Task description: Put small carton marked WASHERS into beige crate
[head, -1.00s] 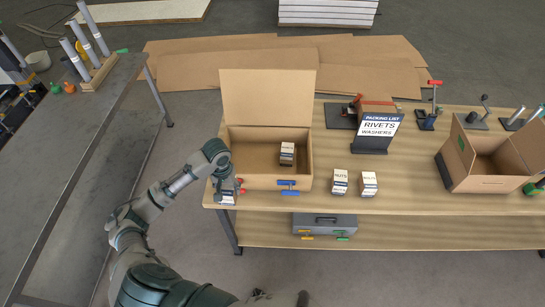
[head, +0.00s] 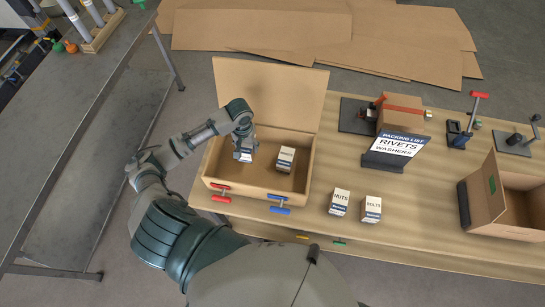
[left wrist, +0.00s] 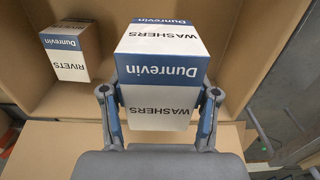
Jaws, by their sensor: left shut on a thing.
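The small WASHERS carton (left wrist: 160,70), white with a blue Dunrevin band, is held between the fingers of my left gripper (left wrist: 160,110) in the left wrist view. In the head view my left gripper (head: 243,152) is over the left part of the open beige crate (head: 305,185), with the WASHERS carton (head: 246,156) mostly hidden by it. Whether the carton touches the crate floor I cannot tell. A RIVETS carton (left wrist: 72,50) is in the crate; it also shows in the head view (head: 285,159). My right gripper is not in view.
A NUTS carton (head: 340,201) and a BOLTS carton (head: 371,208) stand right of the crate. A packing list sign (head: 397,147) reads RIVETS and WASHERS. Red (head: 221,190) and blue (head: 280,203) clamps sit at the crate's front. Another open box (head: 500,200) is at right.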

